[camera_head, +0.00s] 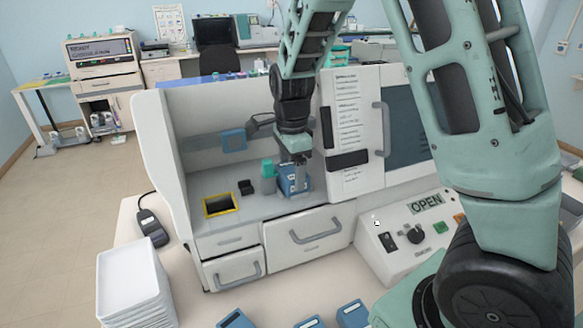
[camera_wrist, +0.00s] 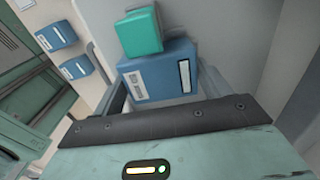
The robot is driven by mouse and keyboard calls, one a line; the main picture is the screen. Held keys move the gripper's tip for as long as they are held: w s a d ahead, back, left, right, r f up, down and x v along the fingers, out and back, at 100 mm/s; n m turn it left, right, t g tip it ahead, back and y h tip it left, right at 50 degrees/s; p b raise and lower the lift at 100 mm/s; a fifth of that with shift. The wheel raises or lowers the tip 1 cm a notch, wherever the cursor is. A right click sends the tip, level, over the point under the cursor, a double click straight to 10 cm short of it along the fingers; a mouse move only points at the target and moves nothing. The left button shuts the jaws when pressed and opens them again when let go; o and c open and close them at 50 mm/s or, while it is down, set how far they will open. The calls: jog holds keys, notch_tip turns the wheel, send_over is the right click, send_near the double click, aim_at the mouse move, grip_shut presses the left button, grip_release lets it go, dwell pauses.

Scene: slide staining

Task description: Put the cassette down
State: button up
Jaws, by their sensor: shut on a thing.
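A blue cassette (camera_head: 292,181) with a white label is inside the white open-fronted machine, at the right of its bay near the floor. My gripper (camera_head: 297,176) reaches down from above and is shut on it. In the wrist view the cassette (camera_wrist: 160,76) sits between the two fingers, and its labelled faces show. I cannot tell whether its underside touches the bay floor. A teal block (camera_head: 267,168) stands close beside the cassette; it also shows in the wrist view (camera_wrist: 140,31), partly overlapping the cassette's edge.
A yellow-framed opening (camera_head: 221,206) and a small black block (camera_head: 246,187) are left in the bay. A blue square part (camera_head: 232,140) hangs behind. The white door (camera_head: 351,130) stands close on the right. Blue cassettes (camera_head: 352,314) and stacked white trays (camera_head: 135,285) lie in front.

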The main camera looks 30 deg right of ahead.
jog(key=o, duration=1.1)
jog(key=shift+f, duration=0.1)
